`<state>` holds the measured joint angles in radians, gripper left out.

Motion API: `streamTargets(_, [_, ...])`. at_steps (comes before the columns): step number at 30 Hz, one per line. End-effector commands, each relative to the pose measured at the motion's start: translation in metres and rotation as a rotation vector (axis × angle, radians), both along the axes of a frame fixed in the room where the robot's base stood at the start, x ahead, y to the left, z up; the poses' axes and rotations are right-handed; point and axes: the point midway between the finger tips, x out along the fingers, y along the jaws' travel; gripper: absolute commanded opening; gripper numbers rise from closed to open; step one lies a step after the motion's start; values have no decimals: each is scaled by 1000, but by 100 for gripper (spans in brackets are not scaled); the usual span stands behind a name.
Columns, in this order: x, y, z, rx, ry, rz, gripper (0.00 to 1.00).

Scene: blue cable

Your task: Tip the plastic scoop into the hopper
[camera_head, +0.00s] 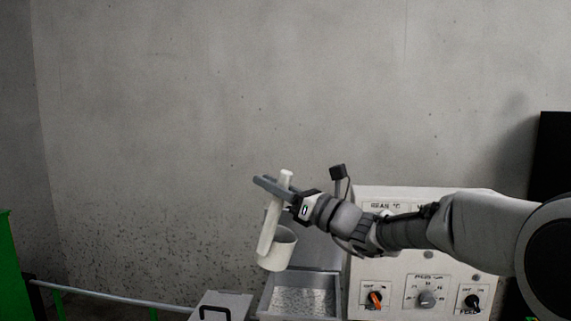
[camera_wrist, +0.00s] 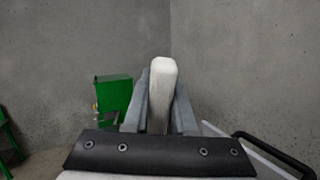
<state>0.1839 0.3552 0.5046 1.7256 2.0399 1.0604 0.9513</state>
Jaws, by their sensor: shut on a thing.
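My gripper (camera_head: 272,186) is shut on the white handle of the plastic scoop (camera_head: 278,250). In the head view the handle runs down from the fingers to a round cup, which hangs below the gripper and looks roughly upright. Whether the cup holds anything cannot be seen. In the wrist view the white scoop handle (camera_wrist: 161,88) stands between the two grey fingers, and the cup is not seen. An open metal hopper tray (camera_head: 300,297) lies below and slightly right of the cup, with pale grainy material or speckling inside. The scoop is apart from it.
A white control panel (camera_head: 400,290) with several knobs stands right of the tray. A light box with a black handle (camera_head: 214,313) is left of the tray. A rail (camera_head: 110,297) and green frame (camera_head: 10,265) lie at far left.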

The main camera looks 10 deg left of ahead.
Motion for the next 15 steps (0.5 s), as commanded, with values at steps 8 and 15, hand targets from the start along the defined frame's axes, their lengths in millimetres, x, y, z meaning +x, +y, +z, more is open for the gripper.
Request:
streamTargets(8, [-3,37,-5,-249,-20,5,0])
streamTargets(15, [-3,41,21,-296,-22,-1,0])
